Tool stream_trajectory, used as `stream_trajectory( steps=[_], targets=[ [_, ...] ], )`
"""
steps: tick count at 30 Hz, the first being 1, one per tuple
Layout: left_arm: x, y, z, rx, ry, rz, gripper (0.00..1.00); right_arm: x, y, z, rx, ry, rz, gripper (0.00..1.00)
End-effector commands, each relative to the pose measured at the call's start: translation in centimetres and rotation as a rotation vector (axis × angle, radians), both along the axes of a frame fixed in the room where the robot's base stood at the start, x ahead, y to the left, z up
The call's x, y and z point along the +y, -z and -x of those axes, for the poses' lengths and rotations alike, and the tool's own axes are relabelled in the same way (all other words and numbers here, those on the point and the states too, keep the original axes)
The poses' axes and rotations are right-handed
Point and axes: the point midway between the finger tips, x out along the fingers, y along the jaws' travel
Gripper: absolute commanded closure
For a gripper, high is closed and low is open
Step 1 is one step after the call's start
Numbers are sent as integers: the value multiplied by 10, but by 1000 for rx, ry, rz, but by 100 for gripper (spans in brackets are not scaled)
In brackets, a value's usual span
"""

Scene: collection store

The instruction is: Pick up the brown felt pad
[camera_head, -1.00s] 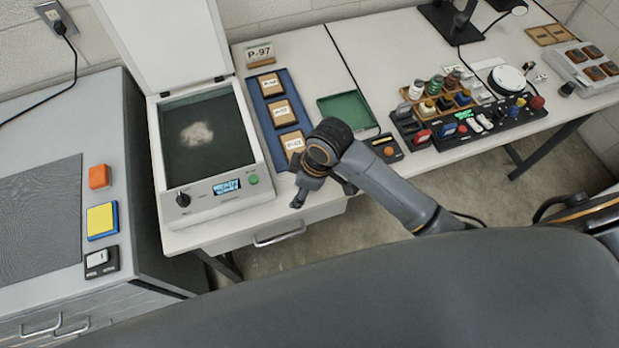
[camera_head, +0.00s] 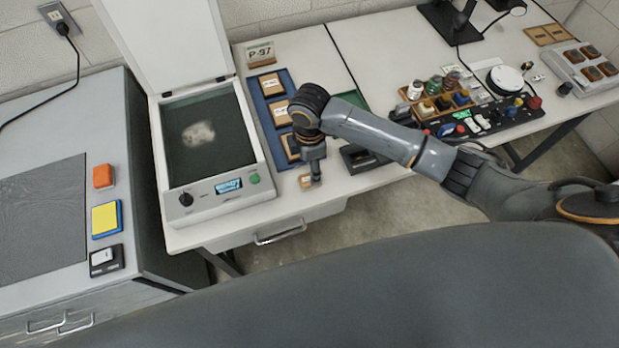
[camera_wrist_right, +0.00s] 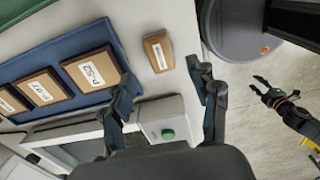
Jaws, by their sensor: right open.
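A small brown pad with a white label (camera_wrist_right: 158,50) lies on the white table near its front edge. In the head view the pad (camera_head: 305,182) shows just beside the fingertips of my right gripper (camera_head: 315,178), which points down above the table. In the right wrist view the pad lies beyond and between the spread fingers of my right gripper (camera_wrist_right: 163,95), which is open and empty. I cannot make out its felt surface. My left gripper (camera_wrist_right: 262,86) shows at the right of the wrist view, away from the table, its fingers apart and empty.
A blue tray (camera_head: 259,104) with labelled brown blocks lies left of my right gripper. A lidded scanner-like box (camera_head: 262,208) stands farther left. A green tray (camera_head: 354,98) and a dark device (camera_head: 352,153) lie to the right, partly behind my arm.

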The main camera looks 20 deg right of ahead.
Motion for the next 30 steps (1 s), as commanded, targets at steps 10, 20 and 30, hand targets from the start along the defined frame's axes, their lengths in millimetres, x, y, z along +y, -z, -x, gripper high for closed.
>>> stream_trajectory(
  steps=[10,20,30],
  targets=[
    [0,-13,0,0,0,0,60,0,35,1,4,1,2,40],
    [0,-13,0,0,1,0,60,0,58,1,-1,-1,0,40],
    [0,-13,1,1,2,1,60,0,58,1,-1,-1,1,89]
  ],
)
